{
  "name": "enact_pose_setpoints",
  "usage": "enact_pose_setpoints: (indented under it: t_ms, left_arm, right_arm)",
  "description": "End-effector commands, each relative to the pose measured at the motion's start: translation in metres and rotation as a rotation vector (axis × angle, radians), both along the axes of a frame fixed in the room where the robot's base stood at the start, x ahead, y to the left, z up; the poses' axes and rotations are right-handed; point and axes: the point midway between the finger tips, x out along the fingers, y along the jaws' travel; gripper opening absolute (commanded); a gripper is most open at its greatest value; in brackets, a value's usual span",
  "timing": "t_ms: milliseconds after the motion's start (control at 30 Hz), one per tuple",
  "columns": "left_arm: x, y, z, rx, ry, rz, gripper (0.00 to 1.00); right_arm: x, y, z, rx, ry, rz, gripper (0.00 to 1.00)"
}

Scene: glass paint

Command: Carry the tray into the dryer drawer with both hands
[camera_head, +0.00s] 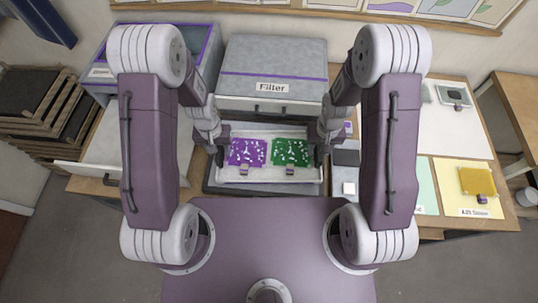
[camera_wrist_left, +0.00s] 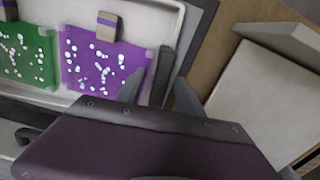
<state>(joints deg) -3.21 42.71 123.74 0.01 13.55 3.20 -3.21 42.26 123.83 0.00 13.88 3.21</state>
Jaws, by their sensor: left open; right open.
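The white tray (camera_head: 245,181) sits in front of the grey box labelled "Filler". It carries a purple panel (camera_head: 240,153) and a green panel (camera_head: 291,152), both with white spots and small clips. My left gripper (camera_head: 219,153) is at the tray's left end, and my right gripper (camera_head: 321,154) at its right end. In the left wrist view the open left fingers (camera_wrist_left: 160,88) are around or beside a dark upright piece at the tray's end; I cannot tell which. A pale drawer (camera_head: 104,150) stands pulled out at the left; it also shows in the left wrist view (camera_wrist_left: 268,95).
The grey Filler box (camera_head: 272,65) stands behind the tray. A purple-trimmed cabinet (camera_head: 101,72) is behind the drawer. Stacked dark-topped wooden frames (camera_head: 40,105) are at far left. A yellow sheet (camera_head: 465,202) with an amber panel lies at right. My forearms flank the tray.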

Motion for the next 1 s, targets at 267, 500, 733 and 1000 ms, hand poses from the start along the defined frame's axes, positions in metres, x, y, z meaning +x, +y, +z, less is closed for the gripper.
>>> enact_pose_setpoints:
  t_ms: [267, 500, 733, 1000]
  left_arm:
    - [0.0, 0.0, 0.0003, 0.0, 0.0, 0.0, 0.0]
    - [0.0001, 0.0, 0.0003, 0.0, 0.0, 0.0, 0.0]
    - [0.0001, 0.0, 0.0002, 0.0, 0.0, 0.0, 0.0]
    - [0.0, 0.0, 0.0001, 0.0, 0.0, 0.0, 0.0]
  right_arm:
    - [0.0, 0.0, 0.0003, 0.0, 0.0, 0.0, 0.0]
    - [0.0, 0.0, 0.0002, 0.0, 0.0, 0.0, 0.0]
    - [-0.0001, 0.0, 0.0001, 0.0, 0.0, 0.0, 0.0]
    - [-0.0001, 0.0, 0.0, 0.0, 0.0, 0.0, 0.0]
